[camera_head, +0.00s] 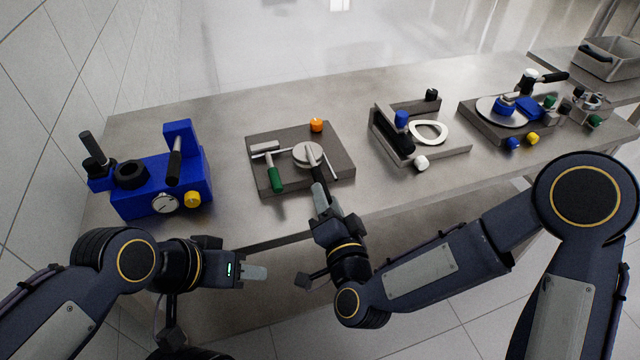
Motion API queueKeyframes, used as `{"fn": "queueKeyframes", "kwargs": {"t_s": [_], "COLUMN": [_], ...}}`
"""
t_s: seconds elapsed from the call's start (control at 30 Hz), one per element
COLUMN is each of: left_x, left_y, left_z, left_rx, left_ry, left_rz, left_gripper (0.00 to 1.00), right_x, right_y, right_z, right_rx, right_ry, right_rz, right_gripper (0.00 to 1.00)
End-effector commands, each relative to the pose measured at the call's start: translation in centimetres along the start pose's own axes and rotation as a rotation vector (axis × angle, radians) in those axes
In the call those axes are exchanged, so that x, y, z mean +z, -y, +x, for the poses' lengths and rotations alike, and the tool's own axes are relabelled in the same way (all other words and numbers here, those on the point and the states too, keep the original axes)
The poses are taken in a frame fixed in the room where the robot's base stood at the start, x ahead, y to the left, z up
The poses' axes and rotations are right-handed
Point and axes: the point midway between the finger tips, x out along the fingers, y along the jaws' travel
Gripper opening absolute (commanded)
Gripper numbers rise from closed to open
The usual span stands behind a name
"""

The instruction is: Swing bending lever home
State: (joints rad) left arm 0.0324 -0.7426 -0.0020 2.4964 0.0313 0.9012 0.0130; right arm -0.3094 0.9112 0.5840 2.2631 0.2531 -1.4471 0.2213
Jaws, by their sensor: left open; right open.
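The bending lever (315,172) is a grey bar with a black grip. It runs from a round steel disc (307,154) toward the front edge of a dark bender plate (338,166). A thin rod (329,163) lies bent beside the disc. My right gripper (324,208) is open at the lever's black grip, whose end it hides. I cannot tell whether the fingers touch the grip. My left gripper (254,272) is open and empty in front of the table edge, lower left of the plate.
A green-handled clamp (275,179) and an orange knob (316,125) sit on the plate. A blue device (140,198) with a gauge stands left. A grey frame (450,148) with a white ring and a disc fixture (480,122) stand right. Bare table separates them.

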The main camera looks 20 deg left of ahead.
Motion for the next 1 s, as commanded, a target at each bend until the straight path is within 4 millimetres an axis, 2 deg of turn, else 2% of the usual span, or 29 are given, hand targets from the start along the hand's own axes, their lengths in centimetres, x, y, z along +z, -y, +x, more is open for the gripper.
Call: {"fn": "queueKeyframes", "kwargs": {"t_s": [0.1, 0.3, 0.63, 0.93, 1.0], "left_x": [-0.2, -0.4, -0.4, -0.4, -0.4], "left_y": [-0.2, -0.3, -0.3, -0.3, -0.3], "left_z": [-0.5, -0.7, -0.7, -0.7, -0.7], "left_rx": [0.000, 0.000, 0.000, 0.000, 0.000], "left_ry": [0.000, 0.000, 0.000, 0.000, 0.000], "left_rz": [0.000, 0.000, 0.000, 0.000, 0.000], "left_gripper": [0.41, 0.41, 0.41, 0.41, 0.41], "right_x": [-0.1, 0.0, 0.0, 0.0, 0.0], "right_y": [0.1, 0.0, 0.0, 0.0, 0.0], "right_z": [2.0, 4.1, 4.5, 4.5, 4.5], "right_rx": [0.002, 0.001, 0.000, 0.000, 0.000], "right_ry": [-0.001, 0.001, 0.001, 0.001, 0.001], "right_rz": [-0.001, -0.001, -0.002, -0.002, -0.002], "right_gripper": [0.41, 0.41, 0.41, 0.02, 0.00]}}
